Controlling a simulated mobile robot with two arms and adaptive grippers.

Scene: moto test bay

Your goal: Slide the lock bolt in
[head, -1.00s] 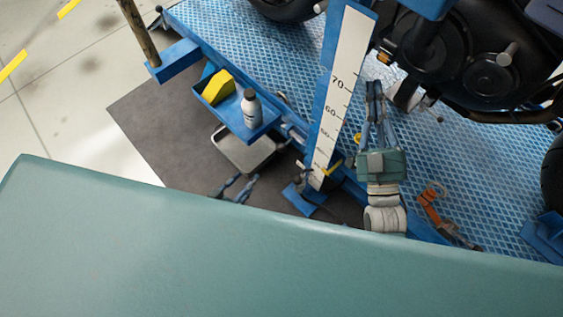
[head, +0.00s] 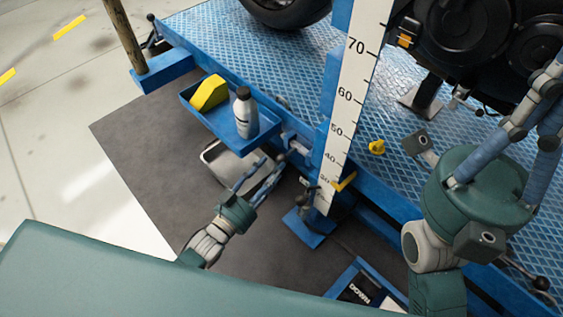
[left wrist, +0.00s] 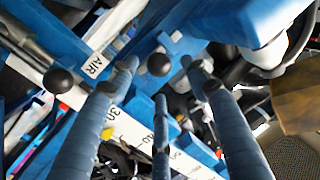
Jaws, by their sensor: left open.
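My left gripper (head: 268,178) is open, its fingers reaching up and right toward the blue lift edge at the foot of the scale post. In the left wrist view its blue-grey fingers (left wrist: 160,75) spread around a round black knob (left wrist: 158,65), which I take for the lock bolt's knob; I see no contact. A second black knob (left wrist: 58,82) on a rod lies to the left, near the AIR label (left wrist: 97,62). The bolt's shaft and how far it sits in are unclear. My right gripper (head: 548,110) is large at the right, its fingertips cut off by the frame.
The white scale post (head: 345,95) rises from the blue lift platform (head: 215,45). A blue tray (head: 205,118) with a yellow block (head: 210,93) and grey bottle (head: 244,115) sits close above the left gripper. A pale bin (head: 215,158) stands below it. A motorcycle (head: 470,40) is upper right.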

